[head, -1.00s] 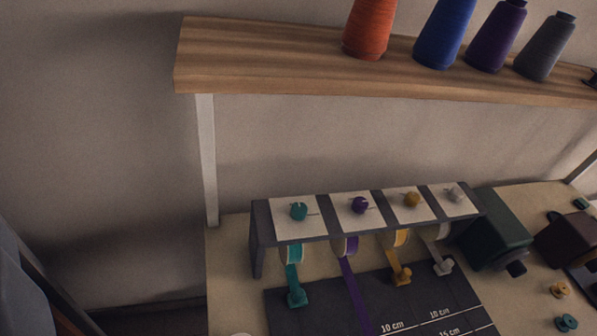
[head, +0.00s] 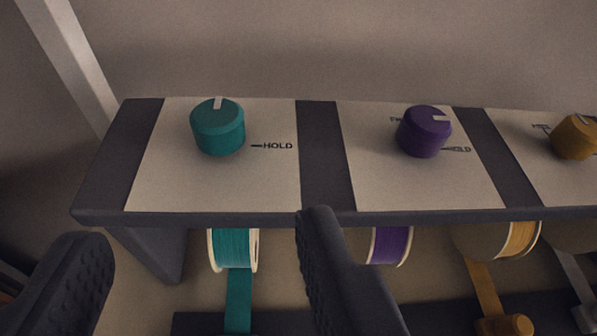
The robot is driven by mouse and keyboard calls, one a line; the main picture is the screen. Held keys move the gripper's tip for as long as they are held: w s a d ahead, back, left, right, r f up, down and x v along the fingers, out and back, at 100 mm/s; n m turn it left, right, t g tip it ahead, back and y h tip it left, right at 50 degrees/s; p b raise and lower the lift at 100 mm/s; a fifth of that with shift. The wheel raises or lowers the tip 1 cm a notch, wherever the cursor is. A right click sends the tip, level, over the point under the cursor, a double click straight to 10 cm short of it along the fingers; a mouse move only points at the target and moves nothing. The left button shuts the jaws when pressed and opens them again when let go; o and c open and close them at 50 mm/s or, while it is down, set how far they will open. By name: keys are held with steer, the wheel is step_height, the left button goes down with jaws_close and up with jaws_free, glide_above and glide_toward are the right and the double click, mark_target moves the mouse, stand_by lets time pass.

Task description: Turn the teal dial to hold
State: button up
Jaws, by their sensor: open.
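The teal dial (head: 218,128) stands on a pale plate on top of the dark ribbon rack (head: 320,160). Its white pointer mark faces the back, away from me. The word HOLD with a short line is printed to the right of the dial, and the mark does not line up with it. My gripper (head: 205,262) is open and empty, with one dark finger at the lower left and one at the lower middle. In the picture the fingers lie in front of and below the dial, apart from it.
A purple dial (head: 424,132) and a mustard dial (head: 576,137) stand to the right on the same rack. Below hang a teal ribbon spool (head: 234,250), a purple spool (head: 390,245) and a yellow spool (head: 522,238). A pale post (head: 70,60) rises at the back left.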

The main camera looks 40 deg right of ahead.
mark_target(217, 126)
steer(key=b+x, duration=0.1)
steer(key=x, duration=1.2)
steer(key=shift+w+d, duration=0.1)
steer(key=shift+w, duration=0.15)
